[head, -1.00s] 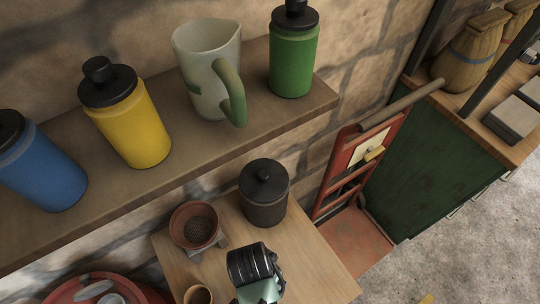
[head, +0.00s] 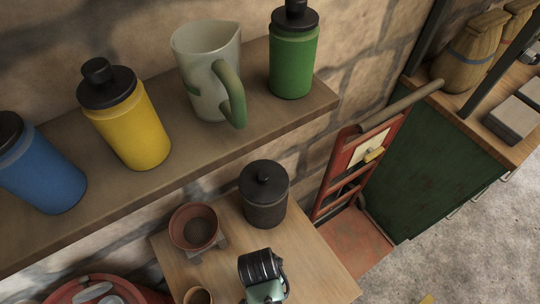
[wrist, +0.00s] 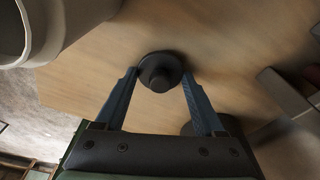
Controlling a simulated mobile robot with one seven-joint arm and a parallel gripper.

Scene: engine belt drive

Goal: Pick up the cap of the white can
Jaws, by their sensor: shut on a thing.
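A dark round cap with a knob (wrist: 160,72) sits between the fingertips of my gripper (wrist: 160,76) in the wrist view. The fingers are shut on its rim from both sides. A pale wooden surface lies behind the cap. A white cylindrical vessel (wrist: 75,22) is at the upper left of the wrist view, partly cut off; I cannot tell if it is the white can. In the head view, my arm shows at the bottom, and my fingers and the cap are not visible there.
On the small wooden table (head: 318,265) stand a dark lidded canister (head: 264,195) and a terracotta bowl (head: 194,228). The shelf above holds blue (head: 40,172), yellow (head: 130,120) and green (head: 293,60) bottles and a jug (head: 204,65). A red hand truck (head: 345,180) stands to the right.

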